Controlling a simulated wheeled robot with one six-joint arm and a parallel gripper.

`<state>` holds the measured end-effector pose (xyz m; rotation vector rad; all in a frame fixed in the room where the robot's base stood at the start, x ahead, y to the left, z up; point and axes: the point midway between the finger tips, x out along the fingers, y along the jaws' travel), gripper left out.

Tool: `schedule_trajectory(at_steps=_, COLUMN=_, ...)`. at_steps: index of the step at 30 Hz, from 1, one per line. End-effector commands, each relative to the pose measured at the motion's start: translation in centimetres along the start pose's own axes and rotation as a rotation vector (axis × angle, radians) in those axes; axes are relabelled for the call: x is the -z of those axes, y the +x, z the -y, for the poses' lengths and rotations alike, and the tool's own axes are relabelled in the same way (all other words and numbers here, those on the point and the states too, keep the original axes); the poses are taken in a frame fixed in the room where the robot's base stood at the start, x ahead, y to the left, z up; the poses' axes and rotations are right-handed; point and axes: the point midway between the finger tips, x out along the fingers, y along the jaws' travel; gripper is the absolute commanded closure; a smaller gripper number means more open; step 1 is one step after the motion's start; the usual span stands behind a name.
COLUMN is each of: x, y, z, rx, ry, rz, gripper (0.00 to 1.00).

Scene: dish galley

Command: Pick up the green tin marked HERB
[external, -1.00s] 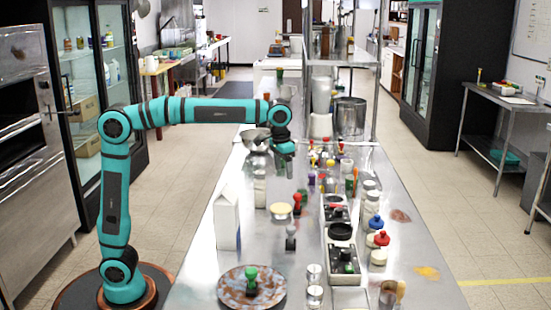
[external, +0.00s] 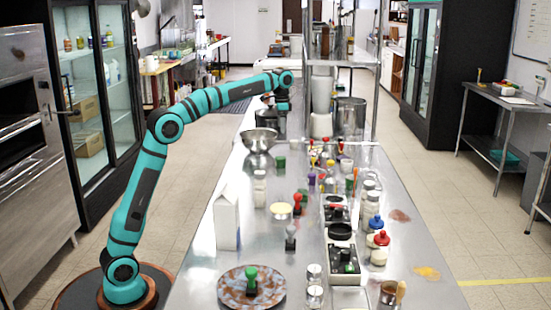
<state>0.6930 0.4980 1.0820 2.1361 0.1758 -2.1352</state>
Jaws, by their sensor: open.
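A small dark-green block-like thing (external: 280,162) stands on the steel counter, right of and a little nearer than the metal bowl. It could be the green tin, but no HERB marking is readable at this size. A green knobbed piece (external: 251,281) stands on the speckled plate (external: 233,293) at the near end. My gripper (external: 282,108) is at the far part of the counter, well beyond the dark-green thing, and points down. It is open; its fingers are small and dark, and I see nothing held between them.
A metal bowl (external: 259,139) and a white carton (external: 227,222) stand along the counter's left side. Bottles, jars and a white tray (external: 349,277) crowd the right. Steel shelving (external: 341,60) rises beside the gripper at the back right.

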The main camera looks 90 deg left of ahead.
Motion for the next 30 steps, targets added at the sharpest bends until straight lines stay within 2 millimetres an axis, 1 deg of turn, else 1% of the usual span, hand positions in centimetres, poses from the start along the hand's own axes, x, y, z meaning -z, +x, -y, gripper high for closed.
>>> schedule_trajectory(at_steps=5, x=-0.1, y=2.2, z=0.1, rx=-0.002, ry=0.002, rz=0.003, gripper=0.28)
schedule_trajectory(at_steps=15, x=-0.1, y=8.3, z=0.0, rx=-0.001, ry=0.001, rz=0.003, gripper=0.28)
schedule_trajectory(at_steps=19, x=-0.1, y=10.3, z=0.0, rx=-0.001, ry=0.001, rz=0.002, gripper=0.28)
schedule_trajectory(at_steps=21, x=-0.1, y=11.1, z=0.0, rx=-0.001, ry=0.001, rz=0.002, gripper=0.28)
schedule_trajectory(at_steps=24, x=0.0, y=11.8, z=0.1, rx=0.000, ry=0.001, rz=0.001, gripper=0.28)
schedule_trajectory(at_steps=30, x=-0.1, y=12.6, z=0.1, rx=-0.001, ry=0.000, rz=0.002, gripper=0.28)
